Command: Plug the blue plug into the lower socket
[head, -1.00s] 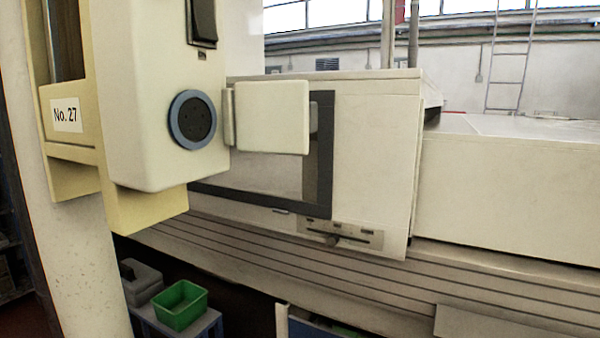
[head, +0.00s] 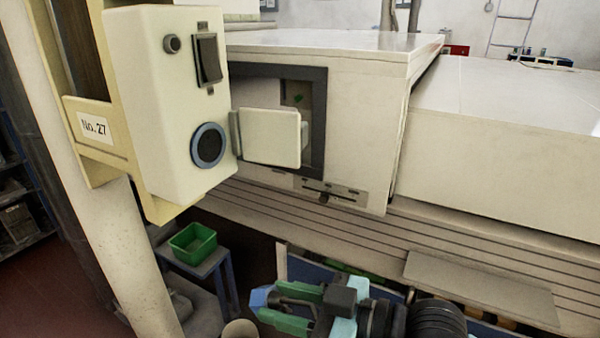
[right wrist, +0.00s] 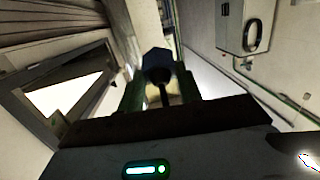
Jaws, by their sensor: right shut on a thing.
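The lower socket (head: 208,146) is a dark round face in a blue-grey ring, low on the front of a cream box (head: 160,130). Its square cream lid (head: 271,138) stands open to the right. My right gripper (head: 288,306) is at the bottom of the head view, below and to the right of the socket and well apart from it. Its green fingers are shut on the blue plug (head: 260,297), which points left. The plug also shows dark between the fingers in the right wrist view (right wrist: 158,62). My left gripper is out of view.
A black rocker switch (head: 208,58) and a small round knob (head: 171,44) are higher on the box. A green bin (head: 193,243) stands on a small table below. A large cream machine (head: 370,110) lies behind. Open air separates the gripper and socket.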

